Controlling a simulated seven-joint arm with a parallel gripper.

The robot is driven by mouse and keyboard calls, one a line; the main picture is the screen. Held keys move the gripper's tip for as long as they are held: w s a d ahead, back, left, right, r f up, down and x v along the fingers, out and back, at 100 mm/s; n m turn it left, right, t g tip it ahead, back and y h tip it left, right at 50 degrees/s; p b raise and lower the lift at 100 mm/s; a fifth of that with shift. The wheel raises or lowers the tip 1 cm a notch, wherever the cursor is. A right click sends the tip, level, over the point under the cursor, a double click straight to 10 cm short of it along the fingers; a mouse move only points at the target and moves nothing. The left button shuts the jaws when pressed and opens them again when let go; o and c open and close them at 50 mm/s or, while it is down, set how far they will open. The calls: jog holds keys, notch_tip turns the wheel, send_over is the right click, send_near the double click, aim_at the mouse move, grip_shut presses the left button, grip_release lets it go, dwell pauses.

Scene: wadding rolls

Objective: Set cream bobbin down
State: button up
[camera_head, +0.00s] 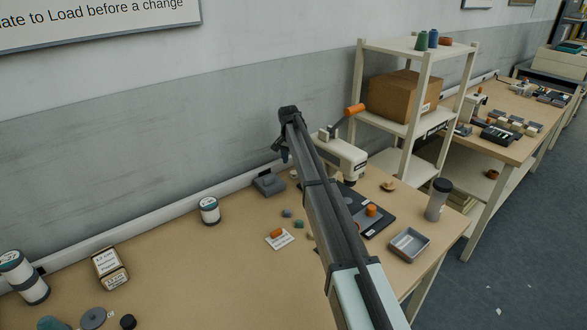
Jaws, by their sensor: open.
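No bobbin can be told for certain as the cream one. A small cream-tan piece (389,185) lies on the table right of the press, and a smaller pale piece (294,174) lies left of my arm. My gripper (281,151) shows small and dark at the far end of my raised arm, high above the back of the table. It is open, and I see nothing between its fingers. It is well apart from the pieces on the table. My arm hides part of the table's middle and of the dark mat.
A cream press (343,155) with an orange-knobbed lever stands behind a dark mat (379,222) bearing an orange bobbin (371,209). A grey tray (409,244) and a lidded cup (437,199) stand right. A shelf (408,128) rises behind. The table's left middle (190,270) is clear.

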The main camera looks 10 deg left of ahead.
notch_tip(320, 180, up, 7)
jog(key=s, duration=0.1)
jog(key=shift+a+f, duration=0.2)
